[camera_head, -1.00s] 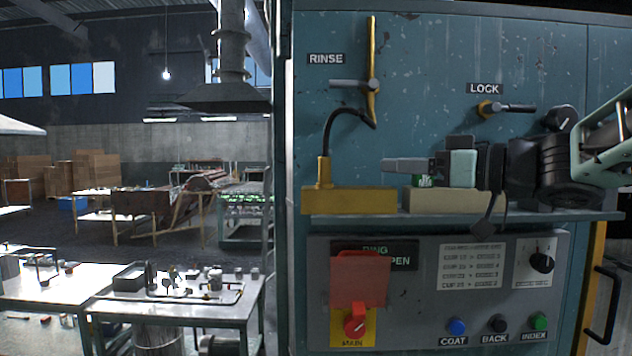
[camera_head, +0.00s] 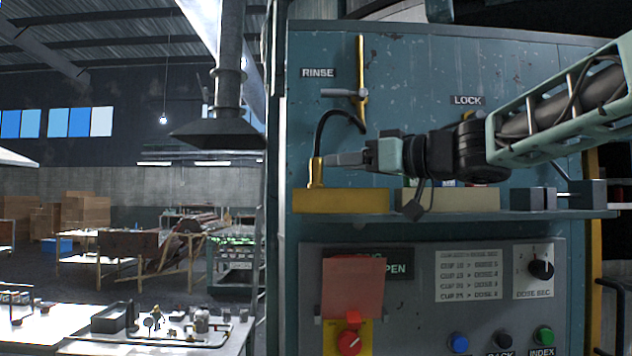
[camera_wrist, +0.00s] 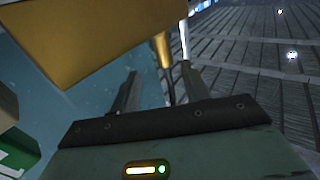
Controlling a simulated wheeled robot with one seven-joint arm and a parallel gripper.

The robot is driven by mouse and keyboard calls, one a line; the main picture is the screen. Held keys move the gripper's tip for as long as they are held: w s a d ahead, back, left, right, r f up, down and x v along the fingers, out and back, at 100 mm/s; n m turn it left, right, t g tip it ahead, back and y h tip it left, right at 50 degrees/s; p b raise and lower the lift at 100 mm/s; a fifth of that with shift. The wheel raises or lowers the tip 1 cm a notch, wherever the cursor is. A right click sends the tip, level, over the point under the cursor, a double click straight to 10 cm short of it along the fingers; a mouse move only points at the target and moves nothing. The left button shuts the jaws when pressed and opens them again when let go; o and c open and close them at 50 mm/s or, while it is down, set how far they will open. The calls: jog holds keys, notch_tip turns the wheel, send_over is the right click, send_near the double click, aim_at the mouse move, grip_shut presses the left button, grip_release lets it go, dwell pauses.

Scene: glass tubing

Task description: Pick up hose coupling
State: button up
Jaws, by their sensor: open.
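The hose coupling (camera_head: 317,173) is a brass fitting standing upright on a yellow block (camera_head: 340,201), with a black hose (camera_head: 322,127) rising from its top in an arc. My gripper (camera_head: 328,159) is level and open, its fingertips at the upper part of the coupling. In the wrist view, the coupling (camera_wrist: 162,51) shows between and just beyond the two spread fingertips (camera_wrist: 160,72), nearer the right one. The dark hose (camera_wrist: 170,88) runs between the fingers. I cannot tell whether a finger touches the coupling.
The yellow block sits on a narrow shelf (camera_head: 400,216) against the teal panel. A pale block (camera_head: 465,200) stands to its right, partly behind my wrist. The RINSE lever (camera_head: 360,85) is above. A control box (camera_head: 420,290) with a red cover is below the shelf.

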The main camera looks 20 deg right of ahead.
aim_at(322, 167)
jog(key=x, duration=0.3)
jog(key=shift+s+a+f+p+x, duration=0.1)
jog(key=shift+p+x, duration=0.15)
jog(key=shift+x, duration=0.6)
jog(key=shift+s+a+f+p+x, duration=0.1)
jog(key=shift+f+p+x, duration=0.1)
jog(key=shift+x, duration=0.7)
jog(key=shift+s+a+f+p+x, duration=0.15)
jog(key=shift+p+x, duration=0.1)
jog(key=shift+x, duration=0.6)
jog(key=shift+w+r, duration=0.1)
jog(key=shift+w, duration=0.05)
grip_shut()
